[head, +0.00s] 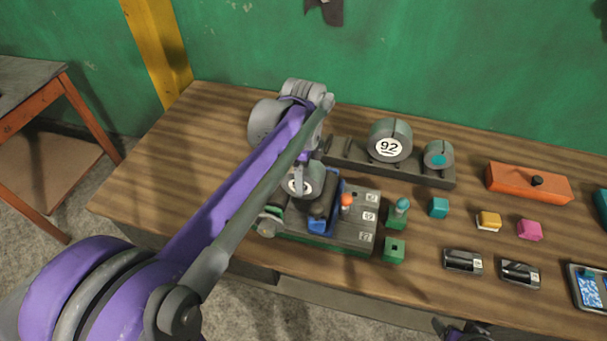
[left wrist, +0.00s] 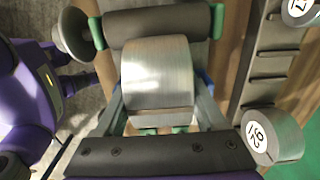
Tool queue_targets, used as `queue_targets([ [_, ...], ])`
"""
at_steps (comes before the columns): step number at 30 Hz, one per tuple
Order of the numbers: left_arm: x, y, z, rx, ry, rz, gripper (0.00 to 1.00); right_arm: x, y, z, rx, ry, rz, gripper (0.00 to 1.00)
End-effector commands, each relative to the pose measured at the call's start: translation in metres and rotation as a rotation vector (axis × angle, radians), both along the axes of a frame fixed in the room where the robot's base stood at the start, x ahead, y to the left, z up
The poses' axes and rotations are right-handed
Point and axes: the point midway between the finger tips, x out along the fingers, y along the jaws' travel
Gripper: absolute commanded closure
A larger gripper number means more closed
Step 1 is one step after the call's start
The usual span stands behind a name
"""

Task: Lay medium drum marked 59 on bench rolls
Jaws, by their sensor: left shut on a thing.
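A grey medium drum (head: 312,177) with a white round label shows below my left wrist in the head view; its number is too small to read. In the left wrist view this drum (left wrist: 157,75) lies between the two fingers of my left gripper (left wrist: 160,112), which is shut on its sides. The bench rolls stand on a green-framed fixture (head: 340,240). A dark roll (left wrist: 165,22) shows just beyond the drum in the left wrist view. I cannot tell whether the drum touches the rolls. My right gripper (head: 463,330) shows only in part at the bottom edge.
A dark rack (head: 430,175) behind holds a drum marked 92 (head: 390,140) and a smaller drum with a teal face (head: 438,154). An orange-knobbed blue piece (head: 346,200) stands beside the held drum. Small blocks and an orange box (head: 528,183) lie right. The bench's left part is clear.

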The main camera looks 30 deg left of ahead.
Motion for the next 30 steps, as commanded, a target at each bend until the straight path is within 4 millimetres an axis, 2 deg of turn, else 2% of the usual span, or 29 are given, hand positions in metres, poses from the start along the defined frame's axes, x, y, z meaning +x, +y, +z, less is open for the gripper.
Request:
queue_targets([
  [1, 0.000, 0.000, 0.000, 0.000, 0.000, 0.000, 1.00, 0.000, 0.000, 0.000, 0.000, 0.000, 0.000, 0.29],
  [2, 0.000, 0.000, 0.000, 0.000, 0.000, 0.000, 0.24, 0.000, 0.000, 0.000, 0.000, 0.000, 0.000, 0.29],
  [6, 0.000, 0.000, 0.000, 0.000, 0.000, 0.000, 0.00, 0.000, 0.000, 0.000, 0.000, 0.000, 0.000, 0.29],
  [13, 0.000, 0.000, 0.000, 0.000, 0.000, 0.000, 0.00, 0.000, 0.000, 0.000, 0.000, 0.000, 0.000, 0.29],
  [17, 0.000, 0.000, 0.010, 0.000, 0.000, 0.000, 0.00, 0.000, 0.000, 0.001, 0.000, -0.001, 0.000, 0.29],
  [30, 0.000, 0.000, 0.092, 0.000, -0.001, 0.000, 0.00, 0.003, 0.000, 0.009, 0.000, -0.006, 0.000, 0.29],
])
